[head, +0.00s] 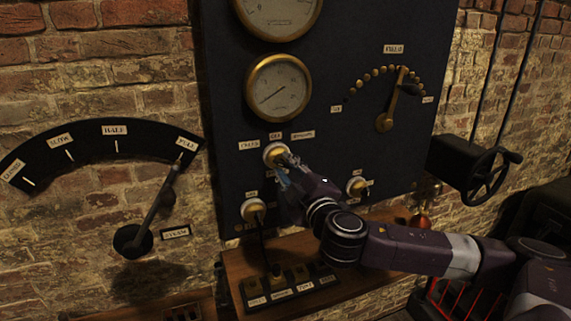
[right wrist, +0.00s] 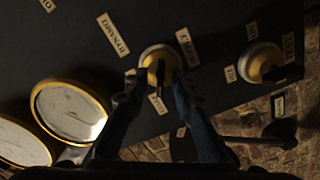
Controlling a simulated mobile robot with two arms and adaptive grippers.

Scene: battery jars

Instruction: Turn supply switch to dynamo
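The supply switch is a round brass knob (head: 275,153) on the dark panel, with small labels around it. The CELLS label (head: 249,145) is at its left and the DYNAMO label (head: 303,135) at its upper right. My right gripper (head: 287,166) is right at the knob. In the right wrist view the knob (right wrist: 158,58) has a dark grip across it, between my two fingertips (right wrist: 156,80). The fingers stand apart at either side of it, and I see no clear contact. Which label the switch points to cannot be told. My left gripper is not in view.
Brass-rimmed gauges (head: 279,88) are above the switch. A brass-studded dial with a lever (head: 385,123) is at upper right. A long steam lever (head: 160,205) and a handwheel (head: 487,176) flank the panel.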

